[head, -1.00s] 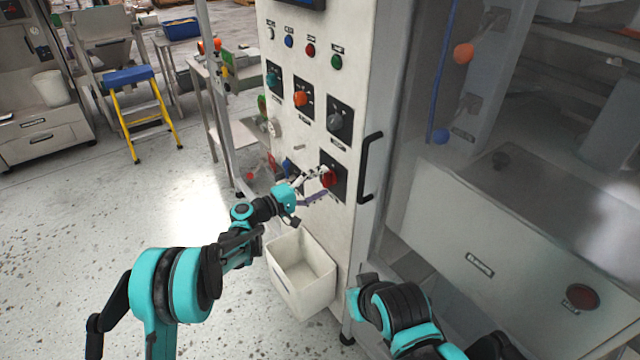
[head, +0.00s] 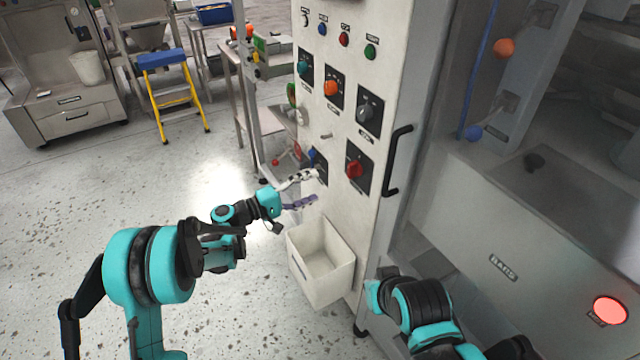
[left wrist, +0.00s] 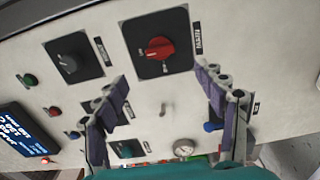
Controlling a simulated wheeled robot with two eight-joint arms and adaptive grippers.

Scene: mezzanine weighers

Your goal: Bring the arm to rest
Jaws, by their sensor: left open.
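My left gripper (head: 299,190) is open and empty in front of the lower part of the white control panel (head: 331,112), left of the red rotary knob (head: 355,167). In the left wrist view its two purple-padded fingers (left wrist: 163,105) are spread apart, and the red knob (left wrist: 158,48) on its black plate lies beyond them, apart from both. The label beside the knob reads MAIN. My right arm shows at the bottom of the head view; its gripper cannot be made out.
A white open bin (head: 322,262) hangs on the panel just below my left gripper. A black door handle (head: 397,160) is right of the knob. A round lamp (head: 609,310) glows red on the machine. A yellow step stool (head: 173,95) stands behind; open floor lies at left.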

